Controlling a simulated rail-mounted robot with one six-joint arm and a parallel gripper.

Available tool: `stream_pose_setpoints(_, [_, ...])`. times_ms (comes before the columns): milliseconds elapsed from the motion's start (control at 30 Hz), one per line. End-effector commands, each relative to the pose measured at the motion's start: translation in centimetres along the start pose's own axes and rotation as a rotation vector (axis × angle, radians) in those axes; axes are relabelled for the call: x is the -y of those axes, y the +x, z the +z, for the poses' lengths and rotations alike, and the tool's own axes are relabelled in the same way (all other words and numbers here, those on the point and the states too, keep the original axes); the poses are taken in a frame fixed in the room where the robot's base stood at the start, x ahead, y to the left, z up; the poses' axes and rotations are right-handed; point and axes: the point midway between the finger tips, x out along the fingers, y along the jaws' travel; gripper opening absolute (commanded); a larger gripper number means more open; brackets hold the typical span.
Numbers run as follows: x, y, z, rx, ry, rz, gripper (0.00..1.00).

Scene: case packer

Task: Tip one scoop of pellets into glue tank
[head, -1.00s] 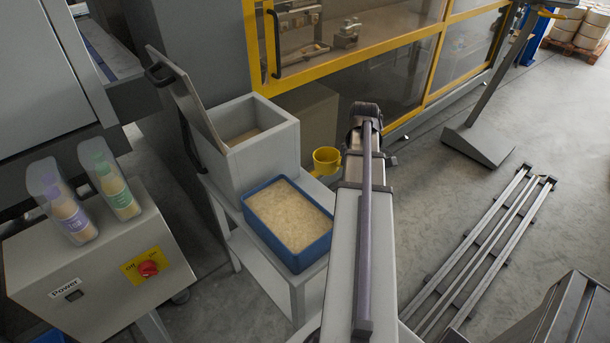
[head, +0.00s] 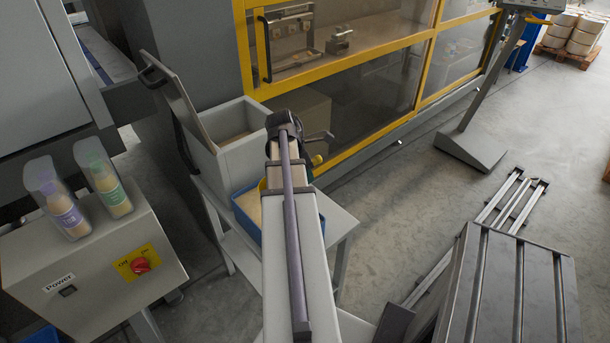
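The glue tank (head: 222,160) is a light grey box with its lid (head: 168,90) tilted open at the left. The blue bin (head: 243,226) of pale pellets (head: 251,206) stands in front of it, its right part hidden by my arm. A yellow piece (head: 262,186), perhaps the scoop, shows at the arm's left edge over the bin. A small yellow piece (head: 317,159) shows right of the arm. I cannot tell whether both belong to the scoop. My gripper's fingers are hidden behind my arm, so their grip does not show.
A grey stand (head: 340,228) carries the tank and bin. A yellow-framed glazed machine (head: 350,60) rises behind. At left, a control box (head: 95,255) with a red knob holds two bottles in clear cases. Slotted metal surface (head: 510,290) lies at lower right. The floor at right centre is open.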

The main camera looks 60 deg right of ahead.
Motion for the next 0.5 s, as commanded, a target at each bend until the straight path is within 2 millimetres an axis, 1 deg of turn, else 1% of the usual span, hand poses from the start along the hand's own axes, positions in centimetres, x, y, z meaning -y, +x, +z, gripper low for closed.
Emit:
stream_pose_setpoints(33, [-0.2, 1.5, -0.8, 0.047, 0.006, 0.003, 0.00])
stream_pose_setpoints(100, [-0.4, 2.3, -1.3, 0.121, 0.021, 0.004, 0.00])
stream_pose_setpoints(300, [-1.1, 5.4, -2.1, 0.139, 0.029, 0.002, 0.00])
stream_pose_setpoints(400, [-1.2, 6.3, -2.4, 0.150, 0.032, 0.002, 0.00])
stream_pose_setpoints(500, [-1.3, 6.8, -2.6, 0.155, 0.033, 0.003, 0.00])
